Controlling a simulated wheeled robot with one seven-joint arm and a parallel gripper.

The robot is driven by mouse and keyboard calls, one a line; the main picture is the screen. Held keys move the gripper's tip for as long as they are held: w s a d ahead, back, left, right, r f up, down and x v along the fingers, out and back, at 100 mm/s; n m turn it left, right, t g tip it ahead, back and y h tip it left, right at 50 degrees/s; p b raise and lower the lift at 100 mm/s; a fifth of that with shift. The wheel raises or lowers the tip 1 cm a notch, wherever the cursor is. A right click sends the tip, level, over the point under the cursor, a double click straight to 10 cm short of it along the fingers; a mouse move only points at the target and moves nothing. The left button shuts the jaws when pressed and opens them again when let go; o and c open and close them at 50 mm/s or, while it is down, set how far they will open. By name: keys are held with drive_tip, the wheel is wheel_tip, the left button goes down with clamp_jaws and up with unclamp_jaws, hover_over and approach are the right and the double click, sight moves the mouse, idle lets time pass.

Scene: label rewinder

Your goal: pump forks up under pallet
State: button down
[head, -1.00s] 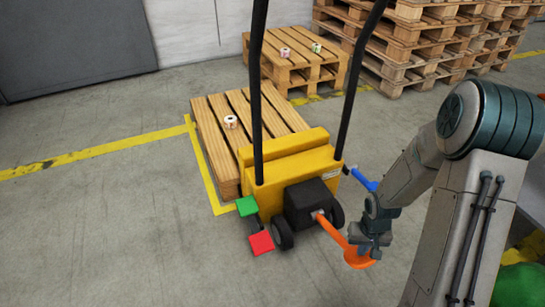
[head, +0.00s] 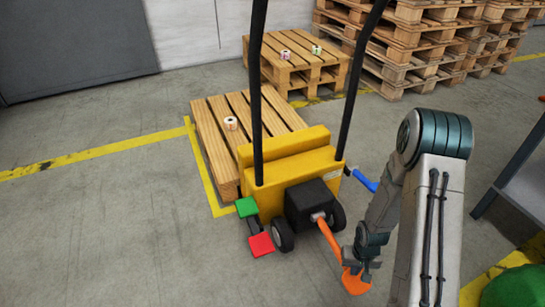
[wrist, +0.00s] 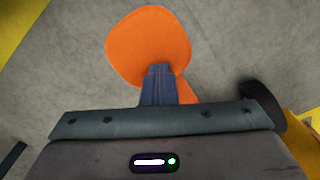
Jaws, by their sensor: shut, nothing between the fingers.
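A yellow pallet truck (head: 290,160) with two tall black handle bars stands at the near end of a wooden pallet (head: 213,140); its forks are hidden. An orange pump pedal (head: 354,284) on an orange lever sticks out low at its front right. My gripper (head: 360,265) is shut and empty, at the pedal, fingers pointing down. In the wrist view the shut fingers (wrist: 157,83) overlap the edge of the round orange pedal plate (wrist: 148,40); I cannot tell whether they touch it. A green pedal (head: 246,207) and a red pedal (head: 261,244) sit at the truck's left.
A label roll (head: 231,123) lies on the pallet. Another pallet with two rolls (head: 290,75) and tall pallet stacks (head: 400,50) stand behind. A blue handle (head: 365,181) juts out near my arm. Floor at left is clear.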

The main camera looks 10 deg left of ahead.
wheel_tip(320, 180, up, 13)
drive_tip(key=p, duration=0.9)
drive_tip(key=shift+d+f+p, duration=0.15)
drive_tip(key=shift+f+p, duration=0.05)
drive_tip(key=shift+p, duration=0.15)
drive_tip(key=shift+w, duration=0.1)
drive_tip(key=f+b, duration=0.5)
drive_tip(key=f, duration=0.1)
drive_tip(key=f+b, duration=0.4)
drive_tip(key=f, duration=0.3)
drive_tip(key=shift+w+a+b, duration=0.15)
drive_tip(key=shift+a+b, duration=0.05)
drive_tip(key=shift+b, duration=0.2)
drive_tip(key=shift+w+d+r+p, duration=0.1)
drive_tip(key=shift+r+p, duration=0.3)
drive_tip(key=shift+r, duration=0.15)
wheel_tip(320, 180, up, 12)
drive_tip(key=p, duration=0.9)
drive_tip(key=shift+s+d, duration=0.15)
drive_tip(key=shift+s, duration=0.05)
